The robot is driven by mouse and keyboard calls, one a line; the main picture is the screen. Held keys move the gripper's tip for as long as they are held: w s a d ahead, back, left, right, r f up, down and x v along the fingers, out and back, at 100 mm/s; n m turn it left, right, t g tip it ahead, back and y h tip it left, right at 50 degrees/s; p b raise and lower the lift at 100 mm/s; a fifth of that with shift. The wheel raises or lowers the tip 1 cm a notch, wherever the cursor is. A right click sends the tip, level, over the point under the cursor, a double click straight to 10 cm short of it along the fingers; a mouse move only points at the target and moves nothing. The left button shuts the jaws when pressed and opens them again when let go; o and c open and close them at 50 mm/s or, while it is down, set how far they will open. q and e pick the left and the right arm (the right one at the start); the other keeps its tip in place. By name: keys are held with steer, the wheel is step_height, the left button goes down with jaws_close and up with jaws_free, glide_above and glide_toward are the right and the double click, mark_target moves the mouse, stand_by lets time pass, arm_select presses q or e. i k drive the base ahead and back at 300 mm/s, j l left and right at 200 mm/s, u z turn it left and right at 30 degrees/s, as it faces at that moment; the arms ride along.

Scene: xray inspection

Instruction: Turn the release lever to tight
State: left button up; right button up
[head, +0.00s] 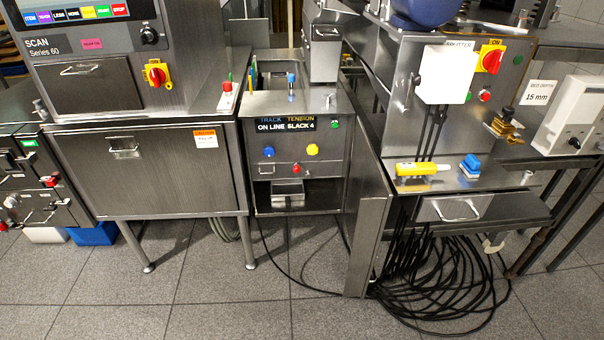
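The middle steel unit (335,165) carries a display (287,124) that reads TRACK ON LINE and TENSION SLACK 4. A small upright part with a blue top (291,79) stands in the open top of this unit. A small metal post (329,101) stands on its top right. I cannot tell for sure which part is the release lever. Below the display are a blue knob (269,152), a yellow knob (313,149) and a red knob (296,169). Neither of my grippers is in view.
A Scan Series 60 cabinet (145,170) stands left. A right-hand machine has a yellow tool (421,169) and a blue object (470,165) on its shelf (510,178). Black cables (440,290) lie coiled on the floor below. The tiled floor (220,290) in front is mostly clear.

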mark_target(296, 168)
steer(key=i+j, duration=0.95)
steer(key=j+z, duration=0.05)
steer(key=j, duration=0.05)
